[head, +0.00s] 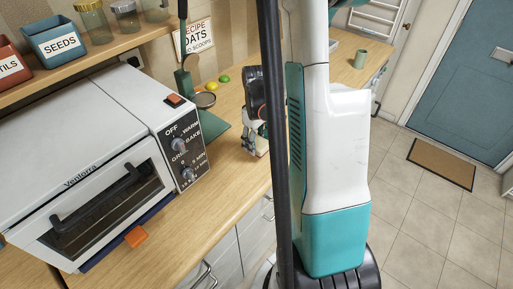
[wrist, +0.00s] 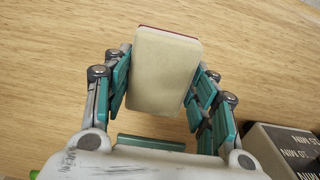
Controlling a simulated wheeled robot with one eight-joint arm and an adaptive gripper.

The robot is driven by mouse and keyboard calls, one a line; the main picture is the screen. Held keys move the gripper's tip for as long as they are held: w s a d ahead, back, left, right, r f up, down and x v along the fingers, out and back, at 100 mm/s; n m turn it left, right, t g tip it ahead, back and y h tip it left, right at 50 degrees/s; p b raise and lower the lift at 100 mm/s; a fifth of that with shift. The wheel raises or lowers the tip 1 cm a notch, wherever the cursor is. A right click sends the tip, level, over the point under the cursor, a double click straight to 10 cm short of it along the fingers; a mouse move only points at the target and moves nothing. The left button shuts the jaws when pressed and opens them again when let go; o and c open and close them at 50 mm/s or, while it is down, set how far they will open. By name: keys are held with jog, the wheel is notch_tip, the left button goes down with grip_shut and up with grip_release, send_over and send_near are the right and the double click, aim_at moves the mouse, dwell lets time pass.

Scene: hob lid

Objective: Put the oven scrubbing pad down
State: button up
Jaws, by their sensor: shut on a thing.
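The scrubbing pad (wrist: 164,72) is a cream rounded block with a dark red edge along its far side. In the wrist view my gripper (wrist: 161,82) has its teal fingers on both sides of the pad, shut on it. Bare wooden worktop (wrist: 60,50) lies beyond and around the pad; I cannot tell how high the pad is above it. In the head view my gripper (head: 257,142) is over the worktop, right of the white oven (head: 90,125), partly hidden by my own arm. The pad is not clear there.
An orange piece (head: 136,236) sits before the oven.

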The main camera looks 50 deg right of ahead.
aim_at(257, 141)
notch_tip(257, 141, down, 3)
jog(key=shift+f+b, duration=0.15)
jog(key=shift+b, duration=0.2)
jog(key=shift+c, duration=0.3)
jog(key=o, duration=1)
notch_tip(257, 141, up, 12)
jog(key=p, duration=0.3)
